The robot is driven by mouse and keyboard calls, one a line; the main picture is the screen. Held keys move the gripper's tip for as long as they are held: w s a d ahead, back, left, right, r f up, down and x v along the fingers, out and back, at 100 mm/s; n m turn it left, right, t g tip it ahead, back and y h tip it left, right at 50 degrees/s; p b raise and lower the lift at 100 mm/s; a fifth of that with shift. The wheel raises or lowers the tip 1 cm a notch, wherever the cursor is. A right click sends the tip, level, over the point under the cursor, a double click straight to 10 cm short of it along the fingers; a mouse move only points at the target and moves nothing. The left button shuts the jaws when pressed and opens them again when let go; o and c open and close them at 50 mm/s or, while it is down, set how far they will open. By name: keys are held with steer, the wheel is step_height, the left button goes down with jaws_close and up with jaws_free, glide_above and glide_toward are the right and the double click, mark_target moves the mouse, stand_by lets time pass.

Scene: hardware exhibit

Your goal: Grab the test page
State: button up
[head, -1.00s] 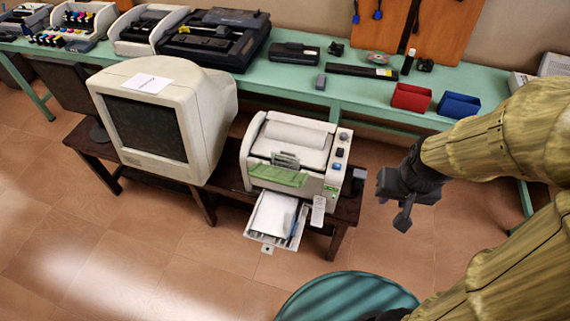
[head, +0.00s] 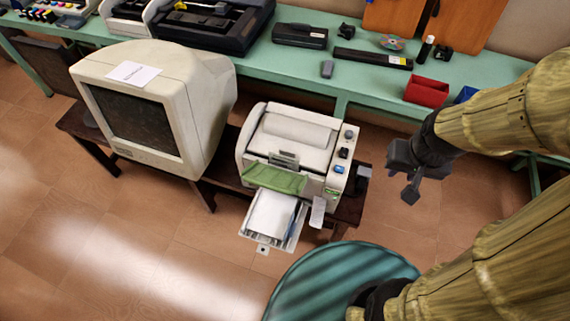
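A white printer (head: 292,147) stands on a low dark bench. White paper (head: 271,214) lies in its pulled-out front tray, below a green flap. A white sheet with a line of print (head: 134,74) lies flat on top of the beige monitor (head: 207,112). I cannot tell for sure which sheet is the test page. My dark gripper (head: 411,187) hangs in the air to the right of the printer, apart from both sheets. Nothing shows in it, and its finger opening is not clear at this angle.
The low dark bench (head: 226,180) carries the monitor and printer. Behind it, a long green table (head: 300,83) holds printer parts, a red bin (head: 426,91) and a blue bin (head: 466,95). The tiled floor at the left front is clear.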

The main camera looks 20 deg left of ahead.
steer(key=w+a+f+n+t+y+b, duration=0.1)
steer(key=w+f+n+t+b, duration=0.1)
steer(key=w+f+n, duration=0.45)
steer(key=w+a+f+n+t+y+b, duration=0.15)
steer(key=w+f, duration=0.25)
steer(key=w, duration=0.5)
steer(key=a+f+n+g+y+b, duration=0.1)
steer(key=a+f+n+y, duration=0.1)
steer(key=a+y, duration=0.1)
steer(key=s+a+f+n+g+y+b, duration=0.1)
steer(key=a+f+n+y, duration=0.2)
steer(key=a+f+n+g+y+b, duration=0.1)
steer(key=a+f+n+y, duration=0.1)
steer(key=a+y, duration=0.1)
steer(key=shift+s+f+b, duration=0.15)
steer(key=shift+s+b, duration=0.15)
steer(key=s, duration=0.1)
steer(key=s+a+n+g+y, duration=0.1)
steer(key=s+n+g+y, duration=0.1)
steer(key=shift+a+f, duration=0.2)
steer(key=shift+a, duration=0.05)
steer(key=shift+s, duration=0.1)
steer(key=shift+a, duration=0.1)
